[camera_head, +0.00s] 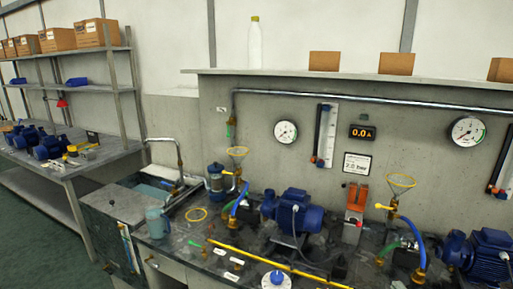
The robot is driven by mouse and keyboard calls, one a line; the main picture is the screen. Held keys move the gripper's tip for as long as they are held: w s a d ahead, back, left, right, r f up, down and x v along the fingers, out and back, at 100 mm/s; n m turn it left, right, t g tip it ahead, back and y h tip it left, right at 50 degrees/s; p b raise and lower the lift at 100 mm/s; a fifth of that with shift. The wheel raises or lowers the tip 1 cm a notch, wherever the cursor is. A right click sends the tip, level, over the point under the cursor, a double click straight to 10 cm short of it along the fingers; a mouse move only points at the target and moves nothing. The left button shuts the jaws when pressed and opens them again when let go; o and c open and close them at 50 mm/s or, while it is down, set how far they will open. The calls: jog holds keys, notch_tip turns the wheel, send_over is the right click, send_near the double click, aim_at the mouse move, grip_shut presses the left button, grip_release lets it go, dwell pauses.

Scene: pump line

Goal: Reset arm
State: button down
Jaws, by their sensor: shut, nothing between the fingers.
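The task names only my arm, and I cannot make out the arm or my gripper anywhere in the head view. The view shows the pump bench (185,262) with a blue motor pump (296,212) in the middle and a second blue pump (480,252) at the right edge. A red-orange device (355,202) stands between them. A digital display (362,133) on the wall panel reads about 0.0.
A clear blue jug (156,223) stands by the sink (155,190) at the bench's left end. A yellow bar (270,262) and a blue-white dial (276,279) are near the front. Shelves (90,90) and a side table (75,165) with pumps stand left. Green floor (40,222) is clear.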

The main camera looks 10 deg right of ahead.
jog(key=s+a+f+m+g+h, duration=0.1)
jog(key=s+a+f+m, duration=0.45)
jog(key=s+a, duration=0.4)
jog(key=s+a+f+m+g, duration=0.1)
jog(key=s+a+f+m, duration=0.3)
jog(key=s+a+f, duration=0.45)
jog(key=s+a+r+m+y, duration=0.1)
jog(key=s+a+r, duration=0.2)
jog(key=s, duration=0.4)
jog(key=s+a+r+m+y, duration=0.1)
jog(key=s+a+r, duration=0.3)
jog(key=s, duration=0.4)
jog(key=s+a+r+m, duration=0.3)
jog(key=s, duration=0.5)
jog(key=shift+a+r+y, duration=0.15)
jog(key=shift+a+y, duration=0.15)
jog(key=shift+y, duration=0.1)
